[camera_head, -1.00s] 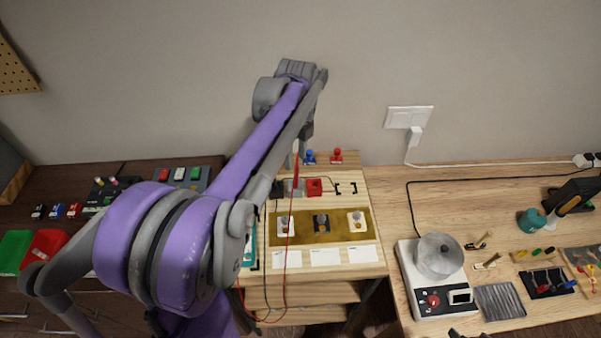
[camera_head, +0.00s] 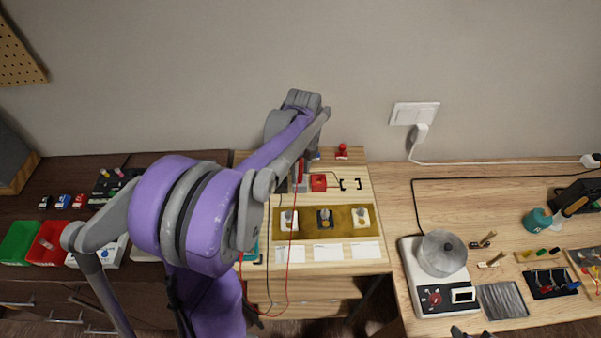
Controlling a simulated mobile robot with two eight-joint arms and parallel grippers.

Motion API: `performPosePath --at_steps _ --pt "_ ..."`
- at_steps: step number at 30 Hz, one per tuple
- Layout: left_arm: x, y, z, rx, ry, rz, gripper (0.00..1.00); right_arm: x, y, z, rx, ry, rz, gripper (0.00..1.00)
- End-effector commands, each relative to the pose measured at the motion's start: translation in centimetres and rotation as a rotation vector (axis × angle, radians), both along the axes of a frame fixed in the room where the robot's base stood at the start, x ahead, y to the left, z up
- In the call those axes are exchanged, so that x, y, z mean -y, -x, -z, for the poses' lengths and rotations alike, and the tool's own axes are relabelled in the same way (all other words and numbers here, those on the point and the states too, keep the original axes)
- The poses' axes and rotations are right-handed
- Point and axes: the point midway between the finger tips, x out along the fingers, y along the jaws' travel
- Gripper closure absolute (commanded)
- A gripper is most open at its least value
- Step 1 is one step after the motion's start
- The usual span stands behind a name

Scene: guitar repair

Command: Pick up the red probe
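The red probe (camera_head: 301,168) shows as a thin red upright piece at the back of the wooden work board (camera_head: 380,262), with a red wire running down from it. My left arm reaches across from the left, and its gripper (camera_head: 298,160) is at the probe's upper end. The arm covers most of the gripper, so I cannot tell whether its fingers are around the probe or beside it. A red block (camera_head: 318,182) sits just right of the probe. My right gripper cannot be made out.
Red knob (camera_head: 342,152) stands at the board's back edge. A pot (camera_head: 441,254) on a heater is to the right. Red (camera_head: 49,243) and green (camera_head: 17,241) bins are at left. My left arm hides the board's left side.

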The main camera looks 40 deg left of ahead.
Motion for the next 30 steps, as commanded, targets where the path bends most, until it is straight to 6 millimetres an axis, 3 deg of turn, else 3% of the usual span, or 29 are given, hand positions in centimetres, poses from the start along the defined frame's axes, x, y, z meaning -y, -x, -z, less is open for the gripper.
performPosePath --at_steps 1,7,20,25,30 --pt "0.0 0.0 0.0 0.000 0.000 0.000 0.65 0.0 0.0 0.0 0.000 0.000 0.000 0.54" --pt "0.0 0.0 0.0 0.000 0.000 0.000 1.00 0.0 0.0 0.0 0.000 0.000 0.000 0.54" --pt "0.0 0.0 -0.2 0.000 0.000 0.000 1.00 0.0 0.0 0.0 0.000 0.000 0.000 0.54" --pt "0.0 0.0 -1.6 0.000 0.000 0.000 1.00 0.0 0.0 -0.1 0.001 0.000 0.000 0.54" --pt "0.0 0.0 -4.3 0.000 0.000 0.000 1.00 0.0 -0.1 -0.2 0.002 0.000 0.000 0.54"
